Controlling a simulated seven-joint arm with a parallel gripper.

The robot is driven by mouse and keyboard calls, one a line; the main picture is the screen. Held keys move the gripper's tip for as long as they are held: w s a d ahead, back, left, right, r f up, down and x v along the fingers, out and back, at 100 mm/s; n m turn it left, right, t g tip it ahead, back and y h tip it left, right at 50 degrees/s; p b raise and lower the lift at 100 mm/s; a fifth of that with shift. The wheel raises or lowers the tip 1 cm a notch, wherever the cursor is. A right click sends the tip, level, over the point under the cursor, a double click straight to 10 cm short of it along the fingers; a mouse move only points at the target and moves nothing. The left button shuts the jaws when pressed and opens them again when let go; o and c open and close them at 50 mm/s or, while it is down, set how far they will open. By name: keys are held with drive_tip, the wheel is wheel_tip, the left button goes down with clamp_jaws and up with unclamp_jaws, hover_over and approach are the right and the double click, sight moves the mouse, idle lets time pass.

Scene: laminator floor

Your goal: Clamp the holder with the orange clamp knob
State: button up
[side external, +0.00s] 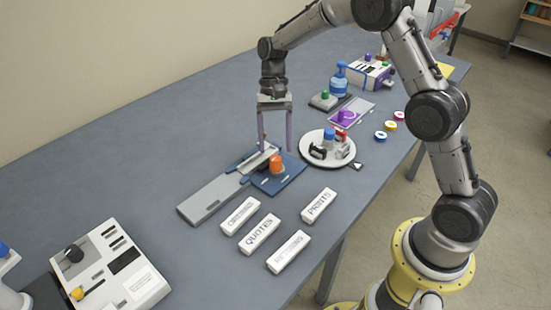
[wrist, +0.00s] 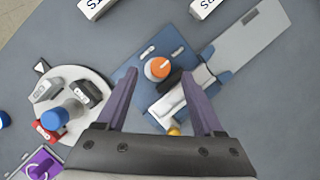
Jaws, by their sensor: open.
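The orange clamp knob (side external: 276,164) stands on a blue base plate (side external: 292,185) in the side view. In the wrist view the knob (wrist: 158,69) is beyond my fingertips, near the middle top. Beside it a pale holder-like block (wrist: 168,106) with a dark piece lies on the blue plate; I cannot tell whether it is clamped. My gripper (side external: 275,145) points down above the plate with its two purple fingers apart. In the wrist view my gripper (wrist: 168,90) is open, with nothing held between the fingers.
A long grey plate (side external: 212,198) extends left from the blue base. A round white tray (side external: 318,160) with small items is close on the right. Several white labelled blocks (side external: 260,234) lie in front. A grey-white machine (side external: 112,270) stands at the near left.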

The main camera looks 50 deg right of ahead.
sight(275, 157)
drive_tip(key=shift+x, duration=2.5)
clamp_jaws()
